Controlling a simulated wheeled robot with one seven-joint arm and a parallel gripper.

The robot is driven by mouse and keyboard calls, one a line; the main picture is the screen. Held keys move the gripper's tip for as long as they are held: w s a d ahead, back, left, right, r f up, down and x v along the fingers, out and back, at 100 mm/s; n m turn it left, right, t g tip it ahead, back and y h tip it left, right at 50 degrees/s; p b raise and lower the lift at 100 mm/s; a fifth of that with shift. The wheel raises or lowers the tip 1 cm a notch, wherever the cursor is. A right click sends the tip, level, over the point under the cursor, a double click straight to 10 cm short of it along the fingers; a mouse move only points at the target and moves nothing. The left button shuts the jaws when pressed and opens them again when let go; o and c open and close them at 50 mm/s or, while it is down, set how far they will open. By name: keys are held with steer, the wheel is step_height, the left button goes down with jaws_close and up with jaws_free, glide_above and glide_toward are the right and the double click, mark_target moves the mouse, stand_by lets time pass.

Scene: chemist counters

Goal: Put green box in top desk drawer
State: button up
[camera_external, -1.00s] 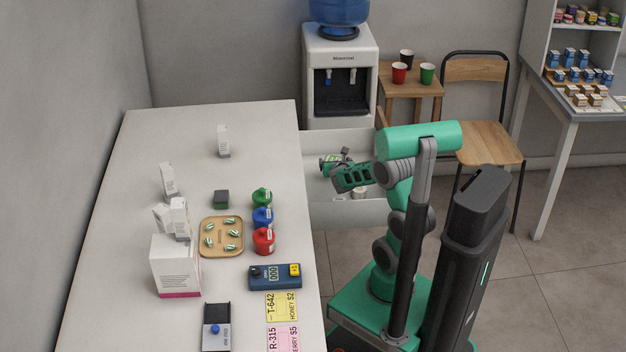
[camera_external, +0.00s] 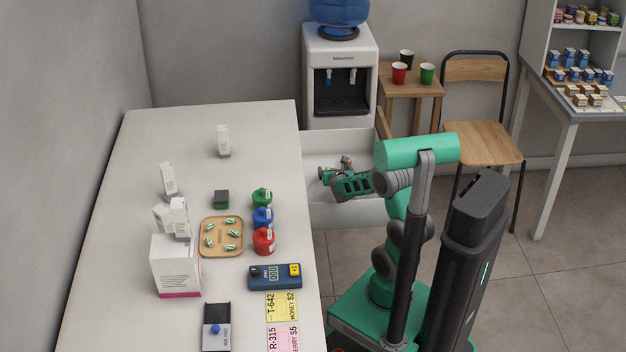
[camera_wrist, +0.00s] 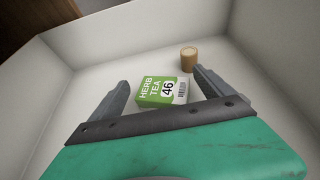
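The green and white box (camera_wrist: 160,94), marked "HERB TEA 46", lies on the light floor of the open drawer (camera_wrist: 90,56) in the wrist view. My gripper (camera_wrist: 160,80) is above it, fingers apart on either side of the box, with a visible gap on the right. In the external view my gripper (camera_external: 334,170) reaches down inside the white drawer (camera_external: 350,217), which is pulled out from the counter's right side. The box is mostly hidden by the gripper there.
A tan cylinder (camera_wrist: 188,58) stands in the drawer behind the box. A water dispenser (camera_external: 340,75) stands behind the drawer.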

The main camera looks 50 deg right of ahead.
steer(key=shift+o, duration=0.7)
steer(key=shift+r, duration=0.1)
steer(key=shift+r, duration=0.4)
steer(key=p+v, duration=0.4)
steer(key=v, duration=0.8)
steer(key=shift+r, duration=0.15)
